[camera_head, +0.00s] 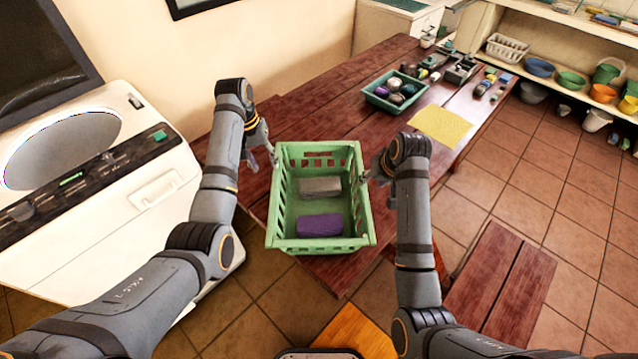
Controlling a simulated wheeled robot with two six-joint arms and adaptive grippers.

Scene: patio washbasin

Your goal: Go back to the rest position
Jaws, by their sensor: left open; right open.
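A green basket (366,203) stands on the near end of the red wooden table, with a grey block (320,187) and a purple block (320,225) lying inside it. My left gripper (263,163) is open beside the basket's left wall, near its far left corner. My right gripper (374,178) is open beside the basket's right wall. Both appear empty. Whether their fingertips touch the basket is too small to tell.
The table (330,97) extends away to the back right, bearing a green tray (381,101) of small items and a yellow cloth (440,124). A white washing machine (110,215) stands at left. A bench (500,285) is at lower right. Shelves with bowls are at the back right.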

